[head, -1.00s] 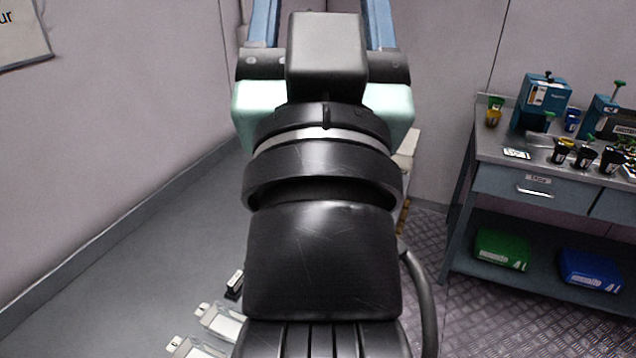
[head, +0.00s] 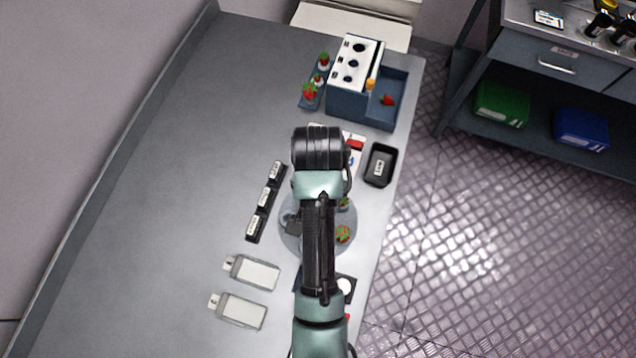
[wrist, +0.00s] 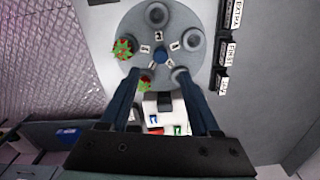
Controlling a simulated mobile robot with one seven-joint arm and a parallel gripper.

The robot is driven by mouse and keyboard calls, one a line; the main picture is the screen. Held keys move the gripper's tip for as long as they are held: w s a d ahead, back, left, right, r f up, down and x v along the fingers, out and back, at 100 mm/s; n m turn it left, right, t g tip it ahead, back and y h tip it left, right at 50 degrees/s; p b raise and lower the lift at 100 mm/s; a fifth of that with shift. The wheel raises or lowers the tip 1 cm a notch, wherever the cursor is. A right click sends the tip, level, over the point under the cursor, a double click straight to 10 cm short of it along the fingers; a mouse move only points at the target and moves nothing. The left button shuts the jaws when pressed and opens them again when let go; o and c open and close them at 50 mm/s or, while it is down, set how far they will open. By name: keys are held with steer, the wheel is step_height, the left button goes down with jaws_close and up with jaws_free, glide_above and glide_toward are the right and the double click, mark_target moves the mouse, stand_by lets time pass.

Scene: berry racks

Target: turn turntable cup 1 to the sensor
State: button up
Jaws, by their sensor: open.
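The turntable (wrist: 140,60) is a round grey disc with a blue centre knob (wrist: 160,54), small numbered cards and several cups around its rim. Two cups hold red strawberries with green leaves (wrist: 124,48); others, such as the far cup (wrist: 158,15), look empty. I cannot tell which is cup 1. In the head view my arm partly covers the turntable (head: 318,249). My gripper (wrist: 160,77) is open and empty, its fingers apart over the turntable's near edge. A white block with a dark top (wrist: 163,103) lies beyond that edge, between the fingers; I cannot tell whether it is the sensor.
A row of black labelled holders (head: 265,200) stands left of the turntable. A black tray (head: 380,165) and a blue rack with a white holed top (head: 356,65) stand to the right and back. Two pale flat cases (head: 254,272) lie front left. The table's left side is clear.

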step_height(320, 180, down, 10)
steer(key=shift+r+p, duration=0.2)
steer(key=shift+p, duration=0.15)
jaws_close()
stand_by(1.4)
